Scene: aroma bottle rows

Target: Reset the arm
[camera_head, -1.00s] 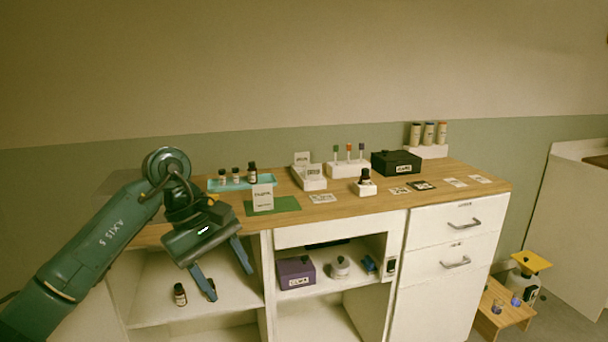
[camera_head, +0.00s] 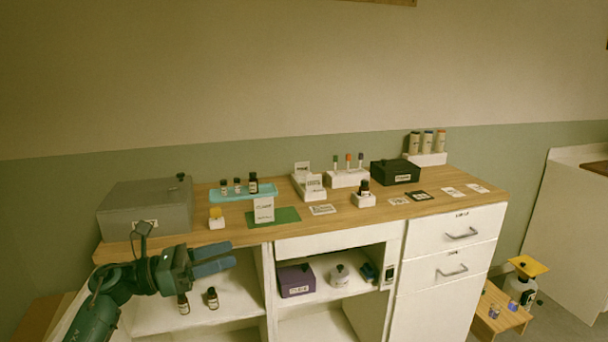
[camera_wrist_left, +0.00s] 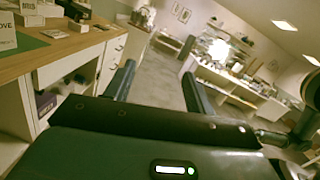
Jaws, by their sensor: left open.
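My left gripper (camera_head: 212,261) is at the front left of the cabinet, just below the level of the wooden counter (camera_head: 340,222), with its blue fingers pointing right. The left wrist view shows its two fingers (camera_wrist_left: 158,85) apart with nothing between them. In that view the counter is at the left and open floor lies ahead. My right gripper is not in view.
Dark bottles (camera_head: 212,298) stand on the shelf below the gripper. A grey box (camera_head: 146,212) and a teal tray (camera_head: 225,194) with small bottles are on the counter. A purple box (camera_head: 296,281) sits in the middle compartment. Floor space (camera_wrist_left: 158,75) is clear.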

